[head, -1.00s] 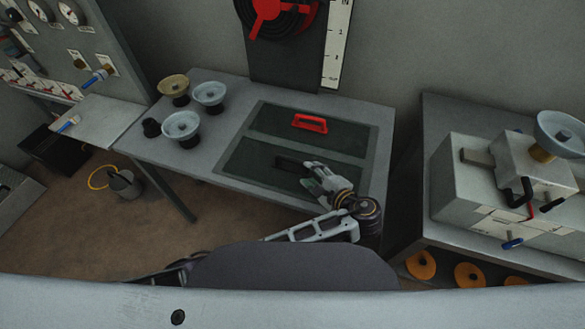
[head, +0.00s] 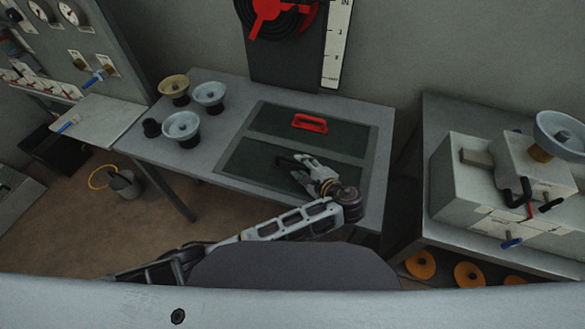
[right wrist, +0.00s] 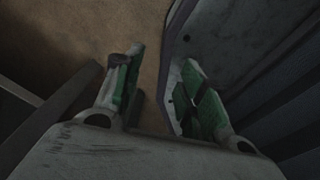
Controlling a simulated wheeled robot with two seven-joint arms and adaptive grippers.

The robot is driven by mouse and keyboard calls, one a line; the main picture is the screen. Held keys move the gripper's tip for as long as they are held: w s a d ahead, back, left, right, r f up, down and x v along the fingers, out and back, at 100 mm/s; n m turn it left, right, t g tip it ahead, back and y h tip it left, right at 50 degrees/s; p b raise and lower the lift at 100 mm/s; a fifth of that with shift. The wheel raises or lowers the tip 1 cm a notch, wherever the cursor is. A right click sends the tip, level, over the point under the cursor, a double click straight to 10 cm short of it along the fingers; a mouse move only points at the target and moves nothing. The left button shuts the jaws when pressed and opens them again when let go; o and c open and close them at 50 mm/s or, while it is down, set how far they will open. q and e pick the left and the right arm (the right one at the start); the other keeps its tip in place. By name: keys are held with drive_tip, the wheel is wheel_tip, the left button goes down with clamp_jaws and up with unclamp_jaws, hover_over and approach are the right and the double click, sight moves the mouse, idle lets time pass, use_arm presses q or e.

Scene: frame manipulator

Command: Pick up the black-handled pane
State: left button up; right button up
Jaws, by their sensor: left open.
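The black-handled pane (head: 245,162) is a dark green panel in the near half of a grey frame on the table. Its black handle (head: 284,159) shows partly beside my left gripper's fingers. My left gripper (head: 302,168) is open and over the right part of this pane, close to the handle. Whether the fingers touch or straddle the handle cannot be told. My right gripper (right wrist: 160,85) shows only in the right wrist view. Its two green-padded fingers are apart with nothing between them.
A second pane (head: 268,120) with a red handle (head: 309,123) lies behind. Several round knobs, one of them pale blue (head: 182,126), stand at the table's left. A grey box device (head: 465,180) stands on the right bench. In the right wrist view, brown floor (right wrist: 155,30) lies beyond the fingers.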

sight(295, 160)
use_arm(q)
drive_tip(key=x, duration=0.3)
drive_tip(key=shift+w+a+r, duration=0.1)
drive_tip(key=shift+w+a, duration=0.2)
drive_tip(key=shift+a, duration=0.05)
drive_tip(key=shift+w+a+f, duration=0.15)
drive_tip(key=shift+w+f, duration=0.05)
drive_tip(key=shift+w, duration=0.15)
use_arm(e)
drive_tip(key=shift+s+a+r, duration=0.2)
drive_tip(key=shift+a+r, duration=0.05)
drive_tip(key=shift+a, duration=0.45)
drive_tip(key=shift+d, duration=0.1)
use_arm(q)
clamp_jaws()
use_arm(e)
drive_tip(key=shift+d, duration=0.75)
drive_tip(key=shift+a, duration=0.1)
use_arm(q)
drive_tip(key=shift+r, duration=0.2)
use_arm(e)
drive_tip(key=shift+a, duration=0.75)
